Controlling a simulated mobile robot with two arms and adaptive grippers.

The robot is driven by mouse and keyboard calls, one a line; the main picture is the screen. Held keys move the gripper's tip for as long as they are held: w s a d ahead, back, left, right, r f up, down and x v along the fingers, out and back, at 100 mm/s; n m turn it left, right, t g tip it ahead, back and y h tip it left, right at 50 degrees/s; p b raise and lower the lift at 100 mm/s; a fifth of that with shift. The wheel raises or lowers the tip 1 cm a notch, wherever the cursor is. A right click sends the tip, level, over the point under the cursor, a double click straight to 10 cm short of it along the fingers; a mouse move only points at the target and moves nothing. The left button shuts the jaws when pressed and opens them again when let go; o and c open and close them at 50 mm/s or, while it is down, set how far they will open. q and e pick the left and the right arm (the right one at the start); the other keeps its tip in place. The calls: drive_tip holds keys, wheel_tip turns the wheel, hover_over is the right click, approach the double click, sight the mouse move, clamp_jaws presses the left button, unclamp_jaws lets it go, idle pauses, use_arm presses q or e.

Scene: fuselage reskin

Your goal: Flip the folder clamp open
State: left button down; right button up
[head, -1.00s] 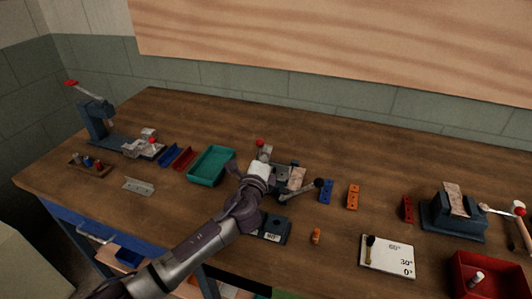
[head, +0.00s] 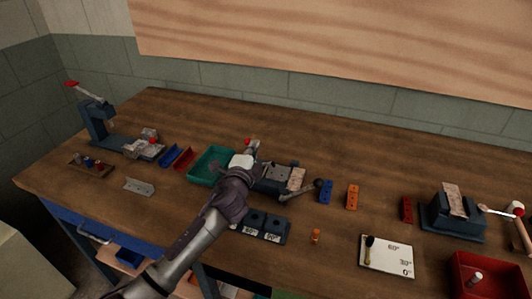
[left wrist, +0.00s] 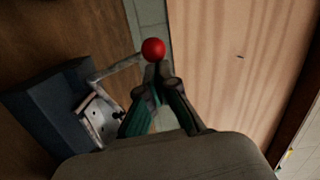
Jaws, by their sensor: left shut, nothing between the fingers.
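The folder (head: 275,185) stands near the middle of the bench, a dark block with metal plates and a black-knobbed lever. Its clamp handle ends in a red ball (head: 248,141). In the left wrist view the red ball (left wrist: 153,49) is just beyond my fingertips, and the handle (left wrist: 118,71) runs from it to the blue folder body. My left gripper (head: 250,153) is shut and empty, at the handle beside the ball. I cannot tell whether the fingers touch it. My arm hides the folder's left part. My right gripper is out of view.
A teal tray (head: 203,172) lies just left of my gripper. Dark angle blocks (head: 272,228) lie in front of the folder. Blue (head: 326,192) and orange (head: 352,197) blocks stand to its right. A lever press (head: 100,125) stands far left. The bench behind the folder is clear.

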use_arm(q)
drive_tip(key=a+n, duration=0.2)
drive_tip(key=n, duration=0.1)
drive_tip(key=shift+w+a+p, duration=0.1)
drive_tip(key=shift+w+p, duration=0.2)
drive_tip(key=shift+w, duration=0.05)
drive_tip(key=w+a+f+n+g+p, duration=0.1)
drive_tip(key=a+f+n, duration=0.3)
drive_tip(key=n, duration=0.3)
drive_tip(key=shift+w+a, duration=0.4)
drive_tip(key=shift+a, duration=0.25)
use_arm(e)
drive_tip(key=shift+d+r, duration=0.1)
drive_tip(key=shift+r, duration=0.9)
use_arm(q)
drive_tip(key=shift+f, duration=0.15)
